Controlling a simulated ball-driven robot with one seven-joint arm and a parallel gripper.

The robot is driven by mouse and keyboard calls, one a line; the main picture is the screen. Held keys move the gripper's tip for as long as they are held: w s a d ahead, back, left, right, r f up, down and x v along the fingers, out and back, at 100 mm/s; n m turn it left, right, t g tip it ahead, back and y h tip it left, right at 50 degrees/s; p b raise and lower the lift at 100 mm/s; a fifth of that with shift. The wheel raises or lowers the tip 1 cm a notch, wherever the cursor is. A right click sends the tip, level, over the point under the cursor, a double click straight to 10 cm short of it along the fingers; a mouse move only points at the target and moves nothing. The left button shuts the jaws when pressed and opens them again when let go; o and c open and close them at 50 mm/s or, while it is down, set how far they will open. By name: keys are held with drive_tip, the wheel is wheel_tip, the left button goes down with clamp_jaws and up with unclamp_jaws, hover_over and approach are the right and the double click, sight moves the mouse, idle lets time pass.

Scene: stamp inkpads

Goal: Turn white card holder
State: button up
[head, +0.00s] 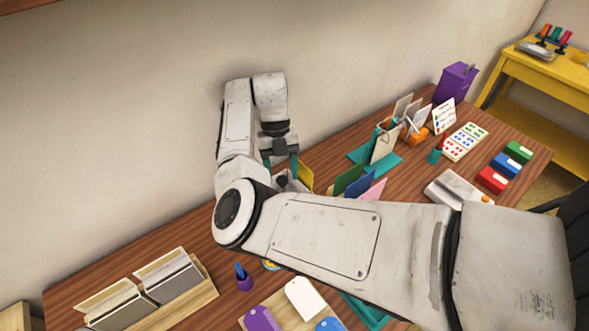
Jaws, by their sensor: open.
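My gripper (281,160) points down behind my forearm, with its jaws apart, over the middle of the wooden desk. Just below it is a pale grey-white object (288,184), perhaps the white card holder, mostly hidden by my arm. Yellow (306,177), green (349,180), blue and pink (373,191) upright cards or dividers stand to its right, their lower parts hidden by my arm. I cannot tell whether the gripper touches the pale object.
Teal stands with cards (384,148), an orange holder (413,133) and a purple bin (456,82) stand at the back right. Red (492,180), blue and green inkpads lie at the right. A wooden tray with card stacks (140,292) and a purple cup (243,279) are front left.

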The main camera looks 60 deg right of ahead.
wheel_tip(320, 180, up, 3)
drive_tip(key=shift+w+f, duration=0.1)
drive_tip(key=shift+w, duration=0.05)
drive_tip(key=s+a+r+p, duration=0.1)
drive_tip(key=s+a+r, duration=0.3)
drive_tip(key=s+r, duration=0.5)
drive_tip(key=s, duration=0.4)
drive_tip(key=shift+s+r, duration=0.35)
drive_tip(key=shift+r, duration=0.05)
drive_tip(key=s+d+n+t+h, duration=0.25)
drive_tip(key=d+n+h, duration=0.65)
drive_tip(key=d+n, duration=0.65)
drive_tip(key=s+a+f+n+y, duration=0.2)
drive_tip(key=a+f+n, duration=0.4)
drive_tip(key=a+n, duration=0.2)
drive_tip(key=s+a+f+n+t+y, duration=0.1)
drive_tip(key=s+a+f+n, duration=0.2)
drive_tip(key=a+f+n, duration=0.4)
drive_tip(key=s+a+f+n+t+y, duration=0.1)
drive_tip(key=s+a+f+n+y, duration=0.1)
drive_tip(key=a+f+n, duration=0.4)
drive_tip(key=shift+s+a+f+n+y, duration=0.1)
drive_tip(key=shift+a+n, duration=0.75)
drive_tip(key=shift+n, duration=0.45)
drive_tip(key=shift+a+f+n+y, duration=0.1)
drive_tip(key=shift+a+n, duration=0.75)
drive_tip(key=shift+n, duration=0.4)
drive_tip(key=shift+s+a+n+y, duration=0.1)
drive_tip(key=shift+a+n, duration=0.75)
drive_tip(key=shift+n, duration=0.45)
